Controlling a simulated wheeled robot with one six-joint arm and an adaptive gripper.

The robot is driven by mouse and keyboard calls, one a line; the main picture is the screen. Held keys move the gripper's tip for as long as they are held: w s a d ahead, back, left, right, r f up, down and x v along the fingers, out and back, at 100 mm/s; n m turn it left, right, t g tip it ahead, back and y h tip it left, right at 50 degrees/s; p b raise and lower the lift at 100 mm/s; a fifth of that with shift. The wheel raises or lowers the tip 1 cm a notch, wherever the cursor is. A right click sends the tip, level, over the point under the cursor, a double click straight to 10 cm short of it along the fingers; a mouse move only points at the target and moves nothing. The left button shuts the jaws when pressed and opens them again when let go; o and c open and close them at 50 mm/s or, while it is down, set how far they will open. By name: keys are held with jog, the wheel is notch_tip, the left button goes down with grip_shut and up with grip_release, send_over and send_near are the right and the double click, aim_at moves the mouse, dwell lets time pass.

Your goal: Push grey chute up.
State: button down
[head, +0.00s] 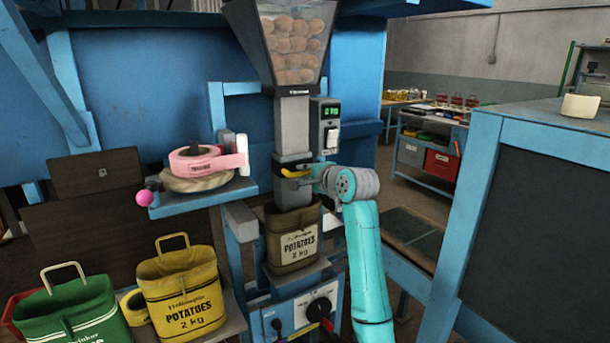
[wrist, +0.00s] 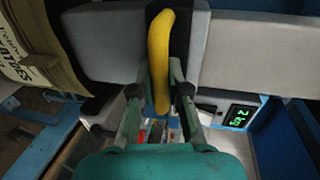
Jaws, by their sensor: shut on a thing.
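The grey chute (head: 293,190) hangs below the potato hopper, with a yellow handle (head: 294,174) on its front. Its lower end reaches down to the mouth of an olive-brown potato sack (head: 291,250); I cannot tell how deep inside it sits. My gripper (head: 314,174) comes from the right and is shut on the yellow handle. In the wrist view the handle (wrist: 160,50) stands between the fingers of my gripper (wrist: 160,88), with the chute (wrist: 105,45) behind it and the sack (wrist: 35,55) at the left.
The hopper (head: 292,50) holds many potatoes. A scale display (head: 332,112) reads 2 kg. A pink tape roll (head: 195,162) lies on a blue shelf at the left. Yellow (head: 182,292) and green (head: 75,312) sacks stand lower left. A blue-framed bench (head: 540,140) stands at the right.

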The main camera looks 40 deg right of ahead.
notch_tip(320, 180, up, 16)
jog(key=shift+r, duration=0.15)
dwell(0.3)
jog(key=c, duration=1.1)
grip_release()
jog(key=shift+r, duration=0.1)
jog(key=shift+c, duration=0.2)
jog(key=v, duration=1.2)
